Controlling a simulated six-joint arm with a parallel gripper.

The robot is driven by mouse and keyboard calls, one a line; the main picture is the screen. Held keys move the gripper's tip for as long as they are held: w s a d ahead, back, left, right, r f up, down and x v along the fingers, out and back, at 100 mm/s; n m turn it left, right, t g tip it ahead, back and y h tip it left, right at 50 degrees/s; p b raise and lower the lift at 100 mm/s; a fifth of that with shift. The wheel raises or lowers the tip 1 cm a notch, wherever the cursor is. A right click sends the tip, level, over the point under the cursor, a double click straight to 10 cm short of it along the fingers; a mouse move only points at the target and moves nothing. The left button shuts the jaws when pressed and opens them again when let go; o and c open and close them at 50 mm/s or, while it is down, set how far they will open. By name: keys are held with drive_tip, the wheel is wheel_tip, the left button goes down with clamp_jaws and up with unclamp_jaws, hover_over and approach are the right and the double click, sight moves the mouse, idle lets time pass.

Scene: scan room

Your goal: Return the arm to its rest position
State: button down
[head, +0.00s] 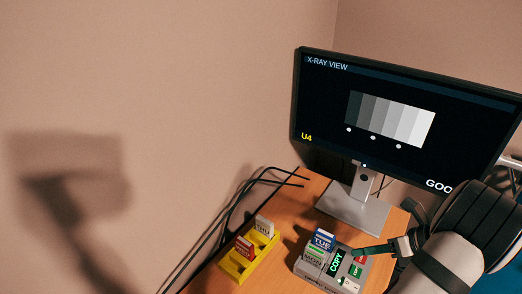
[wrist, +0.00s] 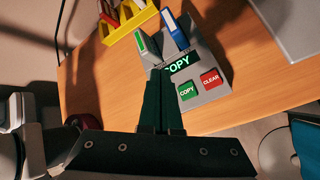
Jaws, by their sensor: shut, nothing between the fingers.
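My gripper (head: 355,252) reaches in from the right in the head view, above the grey copy device (head: 312,272). In the wrist view my gripper (wrist: 160,72) has its dark fingers together with nothing between them. The tips overlap the lit COPY display (wrist: 184,64) there; I cannot tell whether they touch the device. The green COPY button (wrist: 187,91) and red CLEAR button (wrist: 210,79) show beside the fingers. A blue TUE card (head: 323,240) and a green MON card (head: 314,255) stand in the device.
A yellow rack (head: 235,269) left of the device holds a white THU card (head: 264,226) and a red WED card (head: 244,247). A monitor (head: 390,120) showing X-RAY VIEW and U4 stands behind on a grey base (head: 352,214). Black cables run along the wooden table's left edge.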

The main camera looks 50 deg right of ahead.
drive_tip(key=w+a+r+n+g+y, duration=0.1)
drive_tip(key=w+a+r+n, duration=0.25)
drive_tip(key=w, duration=0.25)
drive_tip(key=w+a+r+n+g+y, duration=0.1)
drive_tip(key=w+a+r+n+y, duration=0.1)
drive_tip(key=w+a+n, duration=0.35)
drive_tip(key=w+a+r+n+g, duration=0.4)
drive_tip(key=w+a+n, duration=0.55)
drive_tip(key=a, duration=0.45)
drive_tip(key=s+a+n+g+h, duration=0.1)
drive_tip(key=s+a+n, duration=0.3)
drive_tip(key=a+n, duration=0.5)
drive_tip(key=s+a+n+g+h, duration=0.1)
drive_tip(key=s+a+n+g, duration=0.1)
drive_tip(key=s+a+n, duration=0.3)
drive_tip(key=a+n, duration=0.4)
drive_tip(key=n, duration=0.1)
drive_tip(key=shift+a, duration=0.15)
